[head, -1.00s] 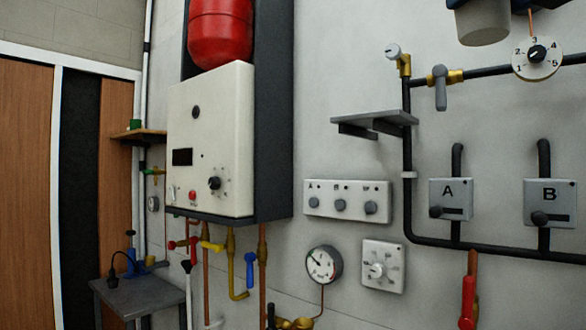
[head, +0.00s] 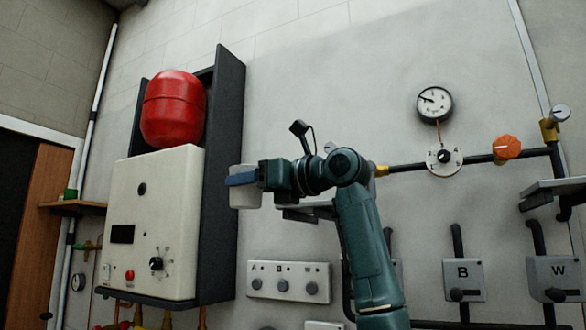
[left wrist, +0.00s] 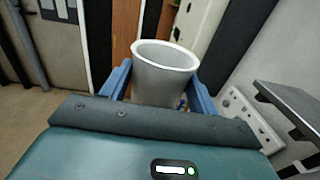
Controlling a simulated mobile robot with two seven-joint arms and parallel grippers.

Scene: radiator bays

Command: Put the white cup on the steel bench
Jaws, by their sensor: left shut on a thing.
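The white cup (head: 244,198) is held by my left gripper (head: 243,180), high in front of the grey wall, beside the boiler's dark side panel in the head view. It looks about upright there. In the left wrist view the cup (left wrist: 165,72) stands between the two blue fingers (left wrist: 160,90), its open rim showing; its inside looks empty. My left gripper is shut on it. The steel bench is not seen in the head view now. My right gripper is not in view.
The cream boiler (head: 150,225) and red tank (head: 173,108) are close to the cup's left. A grey wall shelf (head: 298,214) is partly behind my arm; another grey shelf (head: 553,187) juts out at right. Black pipes and control boxes (head: 463,279) line the wall.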

